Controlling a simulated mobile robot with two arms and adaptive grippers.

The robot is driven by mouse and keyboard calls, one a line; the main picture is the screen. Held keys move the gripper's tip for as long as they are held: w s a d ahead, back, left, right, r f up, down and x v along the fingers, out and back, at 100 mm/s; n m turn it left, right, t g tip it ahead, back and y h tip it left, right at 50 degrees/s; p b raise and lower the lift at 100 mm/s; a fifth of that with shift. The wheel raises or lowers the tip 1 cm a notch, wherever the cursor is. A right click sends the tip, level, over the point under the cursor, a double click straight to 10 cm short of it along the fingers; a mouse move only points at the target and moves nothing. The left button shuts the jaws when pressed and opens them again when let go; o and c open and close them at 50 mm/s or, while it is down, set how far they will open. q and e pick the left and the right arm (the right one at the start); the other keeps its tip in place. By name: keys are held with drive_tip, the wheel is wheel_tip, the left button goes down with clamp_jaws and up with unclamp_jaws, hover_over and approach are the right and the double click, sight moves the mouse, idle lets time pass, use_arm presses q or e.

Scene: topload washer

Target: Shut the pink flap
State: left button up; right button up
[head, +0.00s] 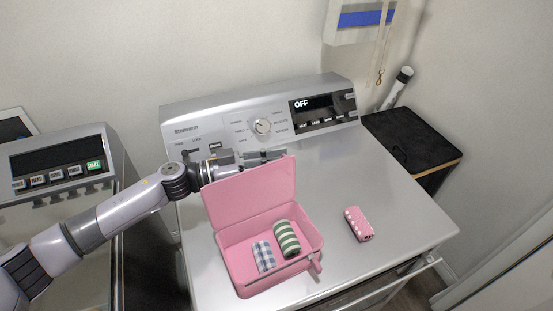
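A pink box (233,266) stands open on top of the washer. Its pink flap (250,191) is raised roughly upright at the back edge of the box. Inside the box lie a blue-and-white checked roll (264,256) and a green-and-white striped roll (287,239). My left gripper (268,155) is behind the flap, near its top edge, with its fingers pointing right. The flap hides part of it, and I cannot tell whether it touches the flap or whether the fingers are apart. My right gripper is not in view.
A pink roll (360,225) lies on the washer top (345,180), right of the box. The washer's control panel (262,118) rises behind my gripper. A second machine (62,168) stands at the left and a black-topped stand (415,138) at the right.

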use_arm(q)
drive_tip(key=shift+c, duration=0.4)
clamp_jaws()
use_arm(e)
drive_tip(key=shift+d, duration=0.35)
use_arm(q)
drive_tip(key=shift+s, duration=0.1)
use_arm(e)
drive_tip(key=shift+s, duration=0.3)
